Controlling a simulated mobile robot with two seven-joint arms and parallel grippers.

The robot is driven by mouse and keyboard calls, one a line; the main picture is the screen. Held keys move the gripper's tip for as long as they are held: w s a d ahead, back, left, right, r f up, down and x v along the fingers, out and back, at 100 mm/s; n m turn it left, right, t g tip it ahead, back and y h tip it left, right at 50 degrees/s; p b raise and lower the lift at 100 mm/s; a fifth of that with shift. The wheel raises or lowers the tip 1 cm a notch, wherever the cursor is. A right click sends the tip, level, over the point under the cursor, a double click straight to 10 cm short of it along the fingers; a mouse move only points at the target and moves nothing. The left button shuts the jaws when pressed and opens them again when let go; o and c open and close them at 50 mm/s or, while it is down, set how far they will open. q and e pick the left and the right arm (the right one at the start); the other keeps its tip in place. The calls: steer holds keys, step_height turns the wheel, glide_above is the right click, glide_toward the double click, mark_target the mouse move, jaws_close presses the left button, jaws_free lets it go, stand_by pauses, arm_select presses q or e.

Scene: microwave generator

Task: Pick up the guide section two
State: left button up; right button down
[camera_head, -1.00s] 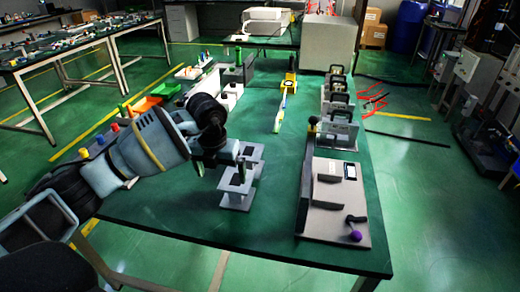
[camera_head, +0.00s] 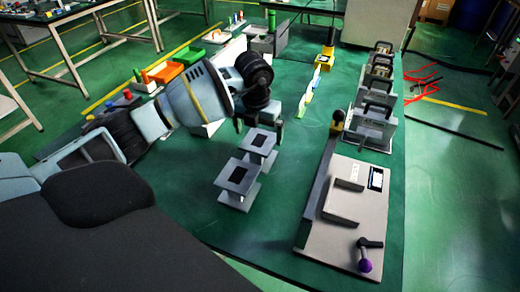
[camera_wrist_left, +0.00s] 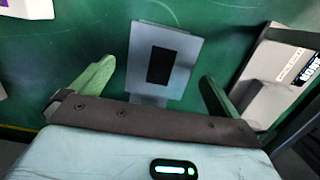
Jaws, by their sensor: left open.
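Two grey flanged pieces with black rectangular openings stand on the green table, a front one (camera_head: 238,177) and a rear one (camera_head: 262,141). I cannot tell which is guide section two. My left gripper (camera_head: 258,123) is open and empty, its fingers pointing down around the top of the rear piece in the head view. In the left wrist view, a grey plate with a black opening (camera_wrist_left: 163,62) lies between and beyond the two spread fingers of the gripper (camera_wrist_left: 155,90). No contact with it is clear. My right gripper is not in view.
A grey panel device (camera_head: 350,205) with a purple-knobbed lever sits at the right. Several handled grey units (camera_head: 372,110) stand behind it. Orange (camera_head: 168,73) and green bins lie at the left. A yellow-based tool (camera_head: 325,60) is further back. The table's front middle is clear.

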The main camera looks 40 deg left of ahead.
mark_target(260, 140)
arm_select(q)
steer(key=shift+w+f, duration=0.15)
steer(key=shift+f, duration=0.3)
steer(key=shift+w+f, duration=0.15)
steer(key=shift+f, duration=2.45)
steer(key=c, duration=1.2)
steer(key=shift+r, duration=0.1)
steer(key=shift+c, duration=0.4)
steer(key=shift+w+r, duration=0.1)
steer(key=shift+r, duration=0.15)
step_height(260, 140, up, 10)
steer(key=shift+f, duration=0.25)
